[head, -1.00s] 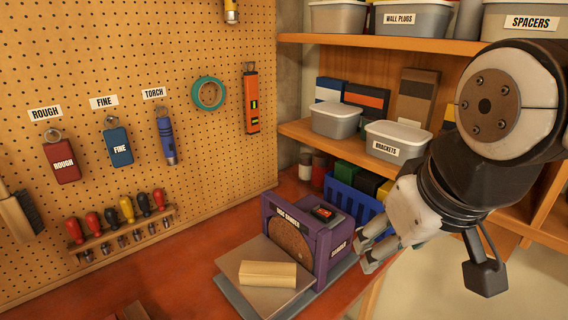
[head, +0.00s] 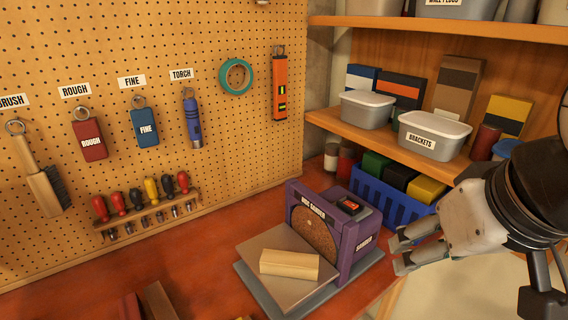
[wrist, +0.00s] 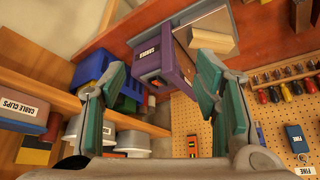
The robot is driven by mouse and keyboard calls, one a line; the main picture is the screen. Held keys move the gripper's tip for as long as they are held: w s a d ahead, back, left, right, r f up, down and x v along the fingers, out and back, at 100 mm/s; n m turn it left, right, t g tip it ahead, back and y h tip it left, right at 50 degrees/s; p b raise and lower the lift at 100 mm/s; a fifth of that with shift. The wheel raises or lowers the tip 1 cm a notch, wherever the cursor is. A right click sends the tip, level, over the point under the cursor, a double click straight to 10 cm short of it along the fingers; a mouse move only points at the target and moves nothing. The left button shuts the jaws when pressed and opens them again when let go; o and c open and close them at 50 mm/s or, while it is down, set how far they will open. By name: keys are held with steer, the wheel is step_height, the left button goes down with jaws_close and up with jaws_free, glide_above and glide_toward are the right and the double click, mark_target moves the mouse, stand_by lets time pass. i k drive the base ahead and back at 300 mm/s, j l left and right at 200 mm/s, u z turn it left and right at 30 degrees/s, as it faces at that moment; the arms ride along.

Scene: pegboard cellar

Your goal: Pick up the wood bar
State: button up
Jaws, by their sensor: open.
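The wood bar (head: 289,264) is a pale block lying on the grey table plate of the purple disc sander (head: 362,238). In the wrist view the bar (wrist: 213,39) shows near the top, beyond the right finger, which covers part of it. My gripper (head: 404,252) is to the right of the sander in the head view, apart from the bar. Its fingers point left and are open with nothing between them. In the wrist view my open gripper (wrist: 160,90) frames the sander's purple body (wrist: 168,60).
A blue crate (head: 392,205) with boxes stands behind the sander. A shelf holds grey bins, one a brackets bin (head: 432,136). The pegboard (head: 240,130) carries a brush, sanding blocks, a torch and a tape roll. Screwdrivers (head: 150,190) sit in a rack. The red bench left of the sander is mostly clear.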

mark_target(272, 262)
steer(key=u, duration=0.55)
steer(key=i+l+u, duration=0.1)
steer(key=u, duration=1.05)
steer(key=l+u, duration=0.15)
steer(key=u, duration=0.4)
steer(key=l+u, duration=0.1)
steer(key=u, duration=1)
steer(key=l+u, duration=0.15)
steer(key=u, duration=0.45)
steer(key=k+u, duration=0.1)
steer(key=u, duration=0.45)
steer(key=k+z, duration=0.5)
steer(key=z, duration=0.2)
steer(key=k+z, duration=0.35)
steer(key=z, duration=0.5)
steer(key=l+z, duration=0.15)
steer(key=z, duration=0.35)
steer(key=l+z, duration=0.1)
steer(key=z, duration=0.35)
steer(key=l+z, duration=0.1)
steer(key=z, duration=0.4)
